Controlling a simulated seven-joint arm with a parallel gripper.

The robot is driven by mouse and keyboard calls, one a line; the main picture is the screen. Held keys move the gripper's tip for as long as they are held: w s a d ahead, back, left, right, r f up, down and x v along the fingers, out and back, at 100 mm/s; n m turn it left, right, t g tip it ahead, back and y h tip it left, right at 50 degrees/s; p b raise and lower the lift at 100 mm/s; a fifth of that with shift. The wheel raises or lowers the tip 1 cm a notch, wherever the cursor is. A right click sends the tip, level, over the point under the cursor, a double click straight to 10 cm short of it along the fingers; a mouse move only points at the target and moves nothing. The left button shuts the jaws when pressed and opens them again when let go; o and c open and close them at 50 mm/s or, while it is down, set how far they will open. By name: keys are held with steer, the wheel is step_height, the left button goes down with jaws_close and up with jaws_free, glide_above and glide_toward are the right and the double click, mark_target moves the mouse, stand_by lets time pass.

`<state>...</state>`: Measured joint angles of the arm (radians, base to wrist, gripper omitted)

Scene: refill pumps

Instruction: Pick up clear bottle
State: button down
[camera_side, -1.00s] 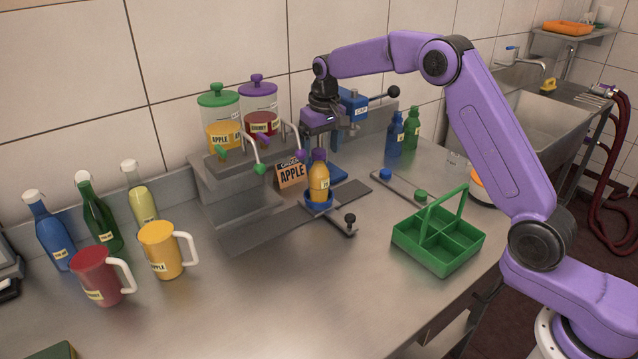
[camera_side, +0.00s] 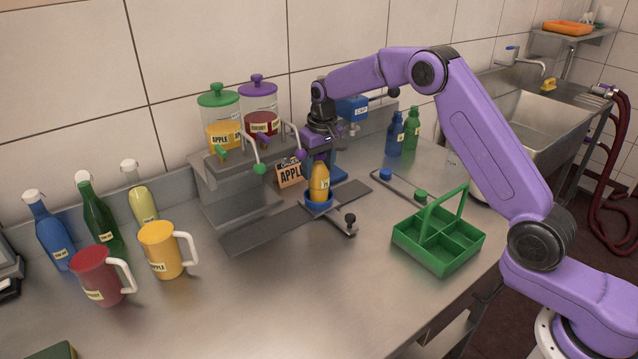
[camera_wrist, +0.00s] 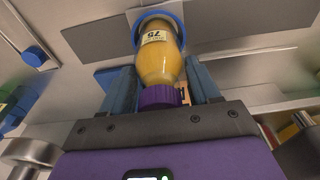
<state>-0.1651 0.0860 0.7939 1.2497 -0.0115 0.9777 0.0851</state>
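The clear bottle (camera_side: 319,183) holds yellow-orange liquid and has a small label. It stands upright in a blue ring holder (camera_side: 319,204) on a dark metal strip. In the wrist view the bottle (camera_wrist: 158,62) points its purple cap (camera_wrist: 159,97) towards my gripper (camera_wrist: 162,88). My gripper's blue-grey fingers lie on either side of the cap and neck, with a gap visible on both sides, so it is open. In the side view my gripper (camera_side: 318,154) is right above the bottle and hides its top.
A green divided carrier (camera_side: 440,245) stands to the right. A blue CAP press (camera_side: 352,108) is behind my gripper.

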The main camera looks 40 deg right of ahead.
steer(key=shift+r, duration=0.1)
steer(key=shift+r, duration=0.45)
step_height(320, 180, up, 2)
steer(key=shift+r, duration=0.25)
steer(key=s+d+r, duration=0.1)
steer(key=s+r, duration=1.3)
steer(key=r, duration=0.1)
steer(key=shift+d+r, duration=0.15)
steer(key=shift+r, duration=0.1)
